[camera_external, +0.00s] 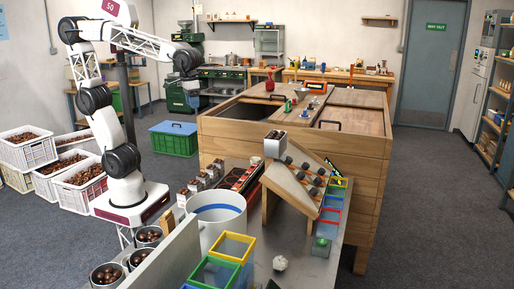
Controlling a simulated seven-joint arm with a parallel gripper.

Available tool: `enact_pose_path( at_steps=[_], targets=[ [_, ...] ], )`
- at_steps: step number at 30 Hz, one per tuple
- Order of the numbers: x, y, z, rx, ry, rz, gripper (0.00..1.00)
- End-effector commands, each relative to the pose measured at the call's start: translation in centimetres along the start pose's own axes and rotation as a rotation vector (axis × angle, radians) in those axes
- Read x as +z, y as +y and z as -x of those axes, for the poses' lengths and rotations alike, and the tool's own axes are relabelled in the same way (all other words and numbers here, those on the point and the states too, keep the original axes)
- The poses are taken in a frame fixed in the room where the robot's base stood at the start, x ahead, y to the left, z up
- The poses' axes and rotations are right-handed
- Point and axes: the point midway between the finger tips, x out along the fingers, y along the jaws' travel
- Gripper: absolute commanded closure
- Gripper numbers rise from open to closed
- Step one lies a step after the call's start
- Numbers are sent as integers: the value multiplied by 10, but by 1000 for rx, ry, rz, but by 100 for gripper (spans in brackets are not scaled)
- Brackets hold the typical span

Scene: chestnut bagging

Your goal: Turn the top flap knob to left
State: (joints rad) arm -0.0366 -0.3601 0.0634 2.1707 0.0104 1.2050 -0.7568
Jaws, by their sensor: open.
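A sloped pale board (287,183) on a wooden stand sits on the near bench, with several dark round knobs on it. The uppermost one, apparently the top flap knob (289,160), lies just below a small box (275,144) at the board's upper end. The way the knob is turned is too small to tell. My gripper (190,86) hangs at the end of the raised arm, up and left of the board, far from the knobs. It is open and appears empty; its fingertips are small and hard to make out.
Coloured open frames (333,200) line the board's right side. A white round bin (216,215) and yellow and green frames (233,247) stand in front. Metal cans of chestnuts (107,275) stand at lower left. A large wooden cabinet (350,150) rises behind the board.

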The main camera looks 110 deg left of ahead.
Motion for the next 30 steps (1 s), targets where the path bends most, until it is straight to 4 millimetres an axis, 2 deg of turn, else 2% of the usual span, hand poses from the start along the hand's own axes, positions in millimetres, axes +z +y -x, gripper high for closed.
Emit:
enact_pose_path(
  at_steps=[1, 14, 30],
  targets=[
    [-11, 8, 1, -10, -8, 51, 39],
    [-94, 62, 11, -100, -49, 517, 39],
    [-201, 124, -5, -243, -47, 1099, 39]
  ],
)
